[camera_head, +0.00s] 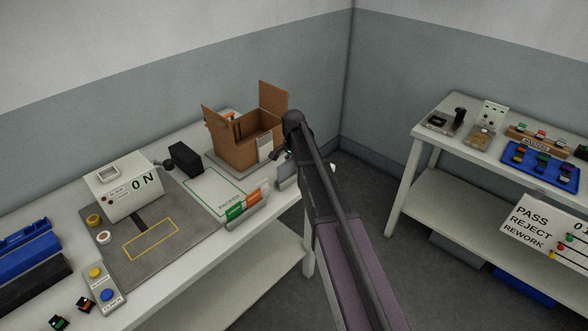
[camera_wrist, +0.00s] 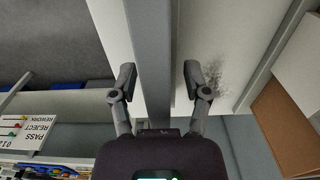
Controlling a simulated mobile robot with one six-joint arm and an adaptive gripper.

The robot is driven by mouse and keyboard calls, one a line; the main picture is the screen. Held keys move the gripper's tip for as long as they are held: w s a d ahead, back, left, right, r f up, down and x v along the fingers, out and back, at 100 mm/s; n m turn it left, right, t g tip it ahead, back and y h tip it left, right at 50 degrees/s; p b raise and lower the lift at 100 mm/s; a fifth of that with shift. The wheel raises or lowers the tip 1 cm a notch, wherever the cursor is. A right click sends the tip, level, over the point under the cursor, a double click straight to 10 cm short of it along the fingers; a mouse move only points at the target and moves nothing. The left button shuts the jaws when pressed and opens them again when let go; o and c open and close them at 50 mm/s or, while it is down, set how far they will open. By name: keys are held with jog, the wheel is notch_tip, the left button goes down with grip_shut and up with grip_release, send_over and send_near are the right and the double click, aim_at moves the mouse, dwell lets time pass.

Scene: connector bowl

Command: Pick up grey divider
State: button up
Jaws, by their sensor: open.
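A small grey upright panel (camera_head: 288,175), which looks like the grey divider, stands at the right end of the left table, partly hidden by my arm. My gripper (camera_head: 284,154) is just above and beside it, close to the cardboard box. In the wrist view my gripper (camera_wrist: 159,82) is open, with its two fingers apart. A long grey strip (camera_wrist: 148,55) shows between the fingers, nearer the left one; I cannot tell for sure whether it is the divider or whether the fingers touch it.
An open cardboard box (camera_head: 240,148) stands behind my gripper; it also shows in the wrist view (camera_wrist: 288,130). A holder with green and orange cards (camera_head: 245,205) is at the table's front edge. A second table (camera_head: 420,130) stands right, with open floor between.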

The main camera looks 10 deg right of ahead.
grip_shut()
jog(key=shift+r, duration=0.15)
notch_tip(320, 180, up, 4)
jog(key=p, duration=0.4)
jog(key=shift+f, duration=0.2)
jog(key=s+a+r+p, duration=0.1)
jog(key=s, duration=1.5)
jog(key=shift+a, duration=0.3)
